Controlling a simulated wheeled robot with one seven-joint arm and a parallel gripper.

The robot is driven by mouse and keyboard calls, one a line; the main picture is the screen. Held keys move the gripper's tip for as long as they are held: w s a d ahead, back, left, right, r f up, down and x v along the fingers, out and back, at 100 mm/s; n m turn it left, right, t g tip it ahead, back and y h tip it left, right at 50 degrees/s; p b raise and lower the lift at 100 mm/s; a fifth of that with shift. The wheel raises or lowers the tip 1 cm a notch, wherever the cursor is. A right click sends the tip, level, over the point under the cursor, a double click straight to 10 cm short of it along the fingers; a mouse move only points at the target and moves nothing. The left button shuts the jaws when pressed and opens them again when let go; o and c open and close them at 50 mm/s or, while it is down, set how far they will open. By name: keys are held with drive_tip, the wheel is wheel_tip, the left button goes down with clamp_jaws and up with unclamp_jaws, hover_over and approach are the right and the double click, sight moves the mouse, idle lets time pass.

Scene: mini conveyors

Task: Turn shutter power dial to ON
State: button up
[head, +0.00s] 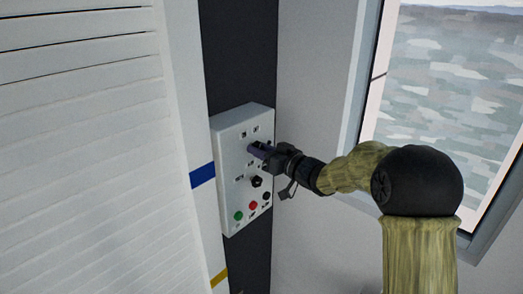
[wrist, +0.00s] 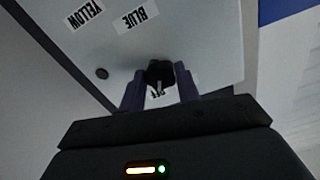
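A white control panel (head: 229,150) is fixed to a dark column. My gripper (head: 257,150) reaches its upper half from the right and hides the dial there. In the wrist view, a black dial knob (wrist: 160,70) sits between the two fingertips of my gripper (wrist: 160,78). The fingers are apart, one on each side of the knob, close to it; I cannot tell whether they touch. A pale mark on the knob points down toward a partly hidden label that seems to read OFF (wrist: 160,93). The panel (wrist: 205,45) also carries YELLOW and BLUE labels.
A second black dial (head: 256,181) sits lower on the panel. Below it are a green button (head: 238,216), a red button (head: 253,205) and a black button (head: 266,196). A white slatted shutter (head: 85,150) is on the left, a window (head: 450,80) on the right.

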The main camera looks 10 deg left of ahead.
drive_tip(key=shift+f+n+b, duration=0.15)
drive_tip(key=shift+n+b, duration=0.35)
drive_tip(key=shift+b, duration=0.15)
drive_tip(key=shift+n+b, duration=5.3)
drive_tip(key=shift+n, duration=0.2)
drive_tip(key=o, duration=1)
drive_tip(key=shift+c, duration=0.2)
